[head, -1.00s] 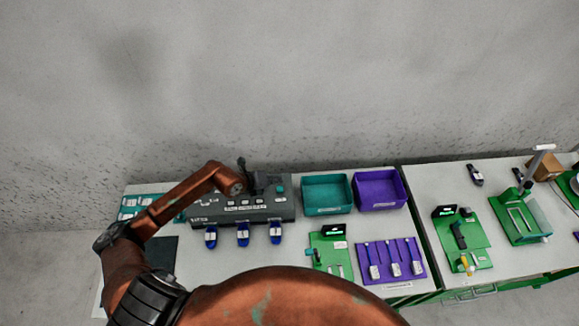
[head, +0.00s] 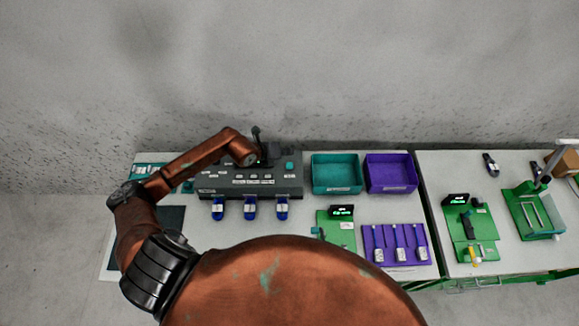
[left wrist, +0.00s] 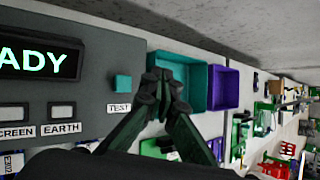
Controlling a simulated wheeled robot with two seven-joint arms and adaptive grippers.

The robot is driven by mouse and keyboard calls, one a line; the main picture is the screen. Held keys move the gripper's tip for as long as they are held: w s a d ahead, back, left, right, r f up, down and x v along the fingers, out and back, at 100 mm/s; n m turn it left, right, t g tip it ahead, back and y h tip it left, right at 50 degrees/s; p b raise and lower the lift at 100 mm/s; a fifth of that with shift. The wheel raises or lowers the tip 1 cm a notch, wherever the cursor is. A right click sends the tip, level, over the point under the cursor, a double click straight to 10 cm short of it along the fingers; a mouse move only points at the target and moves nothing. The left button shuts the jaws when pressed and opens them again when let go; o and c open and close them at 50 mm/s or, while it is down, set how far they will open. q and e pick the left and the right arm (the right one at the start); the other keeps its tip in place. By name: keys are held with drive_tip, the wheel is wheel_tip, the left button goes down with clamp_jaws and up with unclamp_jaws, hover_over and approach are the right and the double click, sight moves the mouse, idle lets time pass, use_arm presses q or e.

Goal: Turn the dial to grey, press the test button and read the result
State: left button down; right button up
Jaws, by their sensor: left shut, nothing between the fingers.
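The dark grey tester (head: 248,190) lies on the left table. Its teal test button (head: 289,166) is near its right end; in the left wrist view the button (left wrist: 122,82) sits above a TEST label (left wrist: 119,107). The display (left wrist: 40,60) shows green letters "ADY", its left part cut off. My left gripper (head: 264,148) is shut and empty above the tester, left of the button in the head view. In the left wrist view its fingertips (left wrist: 165,84) appear right of the button, apart from it in the picture. I cannot make out the dial. My right gripper is not in view.
Several blue plugs, one of them here (head: 251,208), stand along the tester's front edge. A teal bin (head: 337,188) and a purple bin (head: 391,188) are to its right. A green board (head: 341,231) and a purple rack (head: 396,262) lie in front of the bins.

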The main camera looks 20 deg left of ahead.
sight(288, 165)
use_arm(q)
wheel_tip(288, 165, down, 6)
drive_tip(key=b, duration=0.4)
drive_tip(key=shift+f, duration=0.15)
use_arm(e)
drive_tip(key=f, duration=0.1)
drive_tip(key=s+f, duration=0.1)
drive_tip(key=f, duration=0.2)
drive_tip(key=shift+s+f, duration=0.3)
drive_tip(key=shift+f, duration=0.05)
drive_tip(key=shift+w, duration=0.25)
use_arm(q)
drive_tip(key=shift+f, duration=0.15)
drive_tip(key=shift+f, duration=0.25)
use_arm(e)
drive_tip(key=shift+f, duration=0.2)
